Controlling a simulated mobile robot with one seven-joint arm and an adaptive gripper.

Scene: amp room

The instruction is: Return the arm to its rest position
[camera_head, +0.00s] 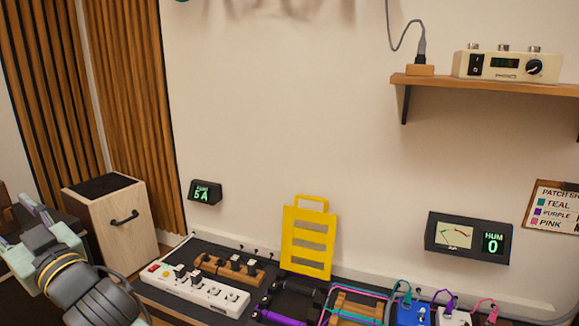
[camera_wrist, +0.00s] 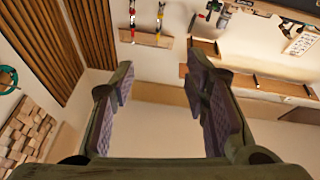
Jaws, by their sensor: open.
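My arm reaches in from the lower left of the head view. My gripper (camera_head: 20,215) is at its end, at the left edge, pointing up and to the left, beside a wooden cabinet. In the wrist view the two padded fingers of my gripper (camera_wrist: 160,70) stand wide apart with nothing between them. It is clear of the gear on the bench. The rest of my arm is mostly out of the picture.
A wooden cabinet (camera_head: 128,225) stands just right of my gripper. A wall shelf (camera_head: 490,85) holds a cream unit (camera_head: 503,66).

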